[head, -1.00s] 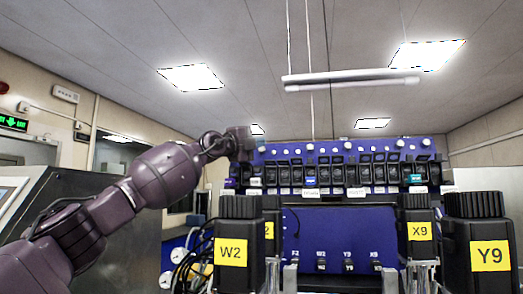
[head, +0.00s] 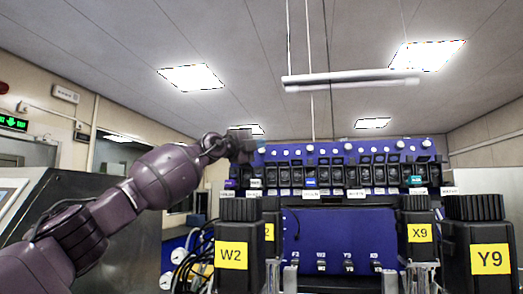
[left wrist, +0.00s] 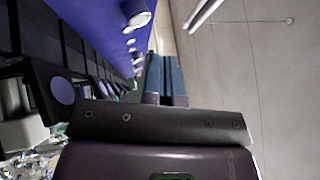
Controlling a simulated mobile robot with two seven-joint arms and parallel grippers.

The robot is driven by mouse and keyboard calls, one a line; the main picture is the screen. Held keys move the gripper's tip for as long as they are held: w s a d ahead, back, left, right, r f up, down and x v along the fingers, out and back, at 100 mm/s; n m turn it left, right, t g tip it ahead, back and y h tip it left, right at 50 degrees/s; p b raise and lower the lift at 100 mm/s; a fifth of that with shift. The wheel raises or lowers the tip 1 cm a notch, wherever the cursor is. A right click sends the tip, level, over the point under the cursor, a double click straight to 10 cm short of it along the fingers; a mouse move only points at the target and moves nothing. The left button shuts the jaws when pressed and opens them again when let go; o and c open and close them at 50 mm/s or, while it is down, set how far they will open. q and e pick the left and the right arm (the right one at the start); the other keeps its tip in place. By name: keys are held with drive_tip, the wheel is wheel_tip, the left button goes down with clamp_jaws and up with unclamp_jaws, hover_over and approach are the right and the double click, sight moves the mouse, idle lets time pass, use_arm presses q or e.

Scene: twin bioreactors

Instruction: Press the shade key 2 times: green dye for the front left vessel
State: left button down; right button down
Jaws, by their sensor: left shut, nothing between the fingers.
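A blue panel (head: 351,151) with a row of black modules and round white knobs stands at the back. Small coloured pieces sit along it: purple (head: 229,184), blue (head: 310,183) and teal (head: 416,181). Which key is the shade key, I cannot tell. My left gripper (head: 241,146) is at the panel's upper left end. In the left wrist view its fingers (left wrist: 165,80) are together and empty, beside the black modules. A round purple button (left wrist: 62,91) on a black block is left of the fingers. My right gripper is not in view.
Black-capped vessels labelled W2 (head: 234,255), X9 (head: 419,232) and Y9 (head: 489,257) stand in front of the panel; another label is partly hidden behind W2. A grey cabinet (head: 100,186) is at the left. A white bar lamp (head: 351,78) hangs overhead.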

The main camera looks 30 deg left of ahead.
use_arm(q)
drive_tip(key=shift+w+p, duration=0.25)
drive_tip(key=shift+p, duration=0.05)
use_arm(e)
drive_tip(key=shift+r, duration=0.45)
use_arm(q)
drive_tip(key=shift+w+a, duration=0.1)
